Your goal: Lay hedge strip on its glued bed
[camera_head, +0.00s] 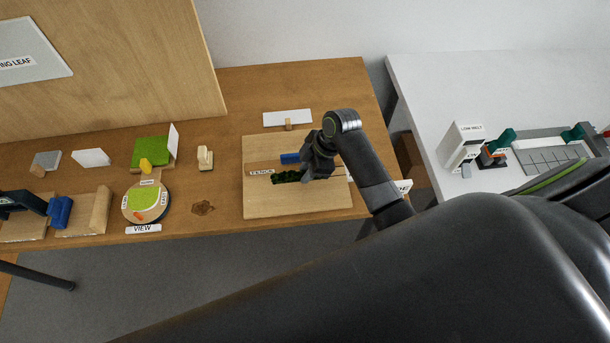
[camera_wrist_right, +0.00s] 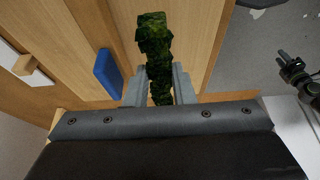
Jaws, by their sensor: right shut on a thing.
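The hedge strip (camera_head: 285,177) is dark green and bushy. My right gripper (camera_head: 307,172) is shut on it, over a light wooden board (camera_head: 300,204). In the right wrist view the strip (camera_wrist_right: 154,45) runs lengthwise between the grey fingers (camera_wrist_right: 158,86) and sticks out well beyond them. I cannot tell whether the strip touches the board.
A small wooden block (camera_head: 288,124) and a white card (camera_head: 287,117) are at the board's back. A round turntable (camera_head: 146,203) stands left. A white table (camera_head: 430,90) is right.

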